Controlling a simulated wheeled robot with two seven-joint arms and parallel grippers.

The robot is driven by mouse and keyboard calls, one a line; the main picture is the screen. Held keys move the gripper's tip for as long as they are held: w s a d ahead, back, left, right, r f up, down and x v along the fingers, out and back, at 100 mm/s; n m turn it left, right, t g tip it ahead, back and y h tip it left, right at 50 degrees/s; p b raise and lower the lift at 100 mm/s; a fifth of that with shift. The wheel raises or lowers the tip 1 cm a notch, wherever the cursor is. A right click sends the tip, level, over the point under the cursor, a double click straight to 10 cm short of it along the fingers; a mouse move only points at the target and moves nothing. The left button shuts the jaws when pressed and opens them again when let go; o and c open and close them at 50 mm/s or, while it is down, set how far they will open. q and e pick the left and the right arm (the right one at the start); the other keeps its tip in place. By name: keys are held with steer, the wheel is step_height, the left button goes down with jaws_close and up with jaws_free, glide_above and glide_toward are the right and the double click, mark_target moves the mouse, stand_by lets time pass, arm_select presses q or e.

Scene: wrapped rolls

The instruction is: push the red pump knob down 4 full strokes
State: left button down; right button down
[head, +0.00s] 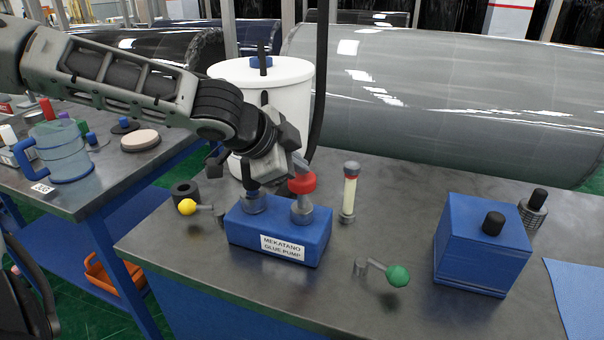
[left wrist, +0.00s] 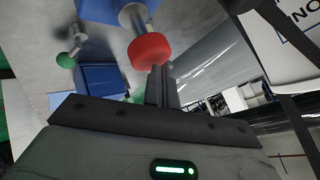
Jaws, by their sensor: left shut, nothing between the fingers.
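The knob also shows in the left wrist view (left wrist: 150,51), close in front of the fingertips. My left gripper (head: 301,165) is shut and empty, its fingertips just above or at the knob's top; I cannot tell whether they touch it. In the left wrist view the closed fingers (left wrist: 160,84) point toward the knob. My right gripper is not in view.
A white drum (head: 290,95) stands behind the pump. A yellow-knobbed lever (head: 187,207) is left of it; a green-knobbed lever (head: 397,276) and blue box (head: 483,247) are right. A clear tube (head: 349,192) stands close by.

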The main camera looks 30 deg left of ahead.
mark_target(292, 181)
arm_select(q)
steer(key=shift+f+b, duration=0.7)
steer(key=shift+f, duration=0.6)
stand_by(0.5)
steer(key=shift+s+f+b, duration=0.1)
steer(key=shift+f+b, duration=0.7)
steer(key=shift+b, duration=0.15)
stand_by(0.3)
steer(key=shift+r, duration=0.1)
step_height(292, 181, up, 4)
steer(key=p, duration=0.4)
steer(key=shift+r+p, duration=0.25)
steer(key=shift+p, duration=0.05)
steer(key=shift+r+p, duration=0.5)
steer(key=shift+r, duration=0.05)
steer(key=shift+r, duration=0.1)
step_height(292, 181, up, 5)
steer(key=p, duration=0.5)
